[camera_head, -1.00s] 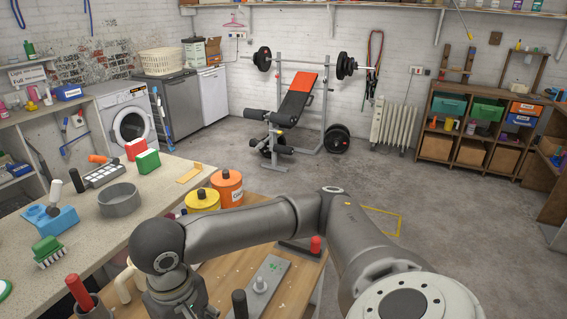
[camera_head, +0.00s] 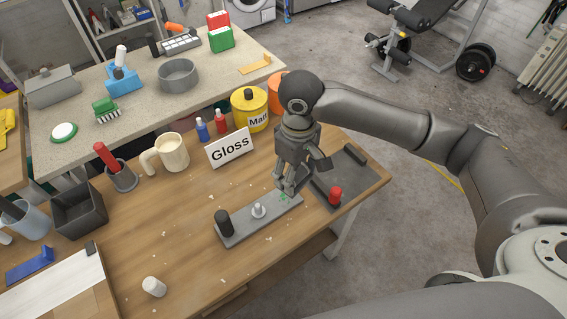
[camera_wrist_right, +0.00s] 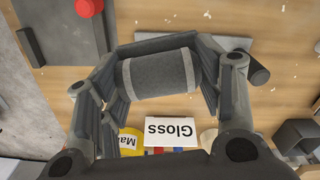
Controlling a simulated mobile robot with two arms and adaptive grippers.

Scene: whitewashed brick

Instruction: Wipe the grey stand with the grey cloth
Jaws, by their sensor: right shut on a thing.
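The grey stand (camera_head: 241,222) is a flat bar on the wooden table, with a black knob at its left end and a pale peg near its middle. Small green marks show near its right end. My right gripper (camera_head: 289,186) is over that right end, pointing down. In the right wrist view it is shut on the grey cloth (camera_wrist_right: 158,75), a roll with lighter bands. The stand (camera_wrist_right: 225,43) shows partly behind the roll there; I cannot tell whether they touch. In the head view the cloth is not clearly visible. My left gripper is not in view.
A dark tray (camera_head: 354,172) with a red knob (camera_head: 335,196) lies right of the gripper. A "Gloss" sign (camera_head: 230,148), mug (camera_head: 172,153) and yellow can (camera_head: 249,108) stand behind. A white cylinder (camera_head: 154,286) stands in front. Table space left of the stand is clear.

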